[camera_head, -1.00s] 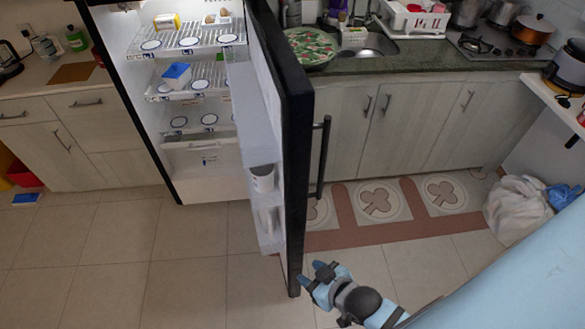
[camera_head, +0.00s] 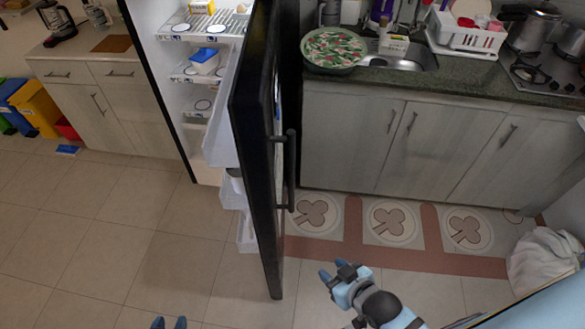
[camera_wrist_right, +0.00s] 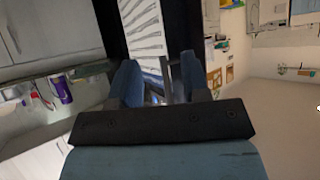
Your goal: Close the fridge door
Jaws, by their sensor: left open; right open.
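The fridge door (camera_head: 261,150) is dark-edged and stands open, seen nearly edge-on in the head view, with its black handle (camera_head: 290,170) on the right side. The lit fridge interior (camera_head: 195,55) shows to its left, partly hidden by the door. My right gripper (camera_head: 336,274) is open and empty, on the handle side, right of the door's lower edge with a visible gap. Its open fingers also show in the right wrist view (camera_wrist_right: 158,75). The tips of my left gripper (camera_head: 169,322) show at the bottom edge, left of the door, apart and empty.
A counter with a sink (camera_head: 400,56) and grey cabinets (camera_head: 400,140) runs behind and right of the door. A white bag (camera_head: 542,258) lies on the floor at the right. Bins (camera_head: 35,105) stand at the far left. The tiled floor left of the door is clear.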

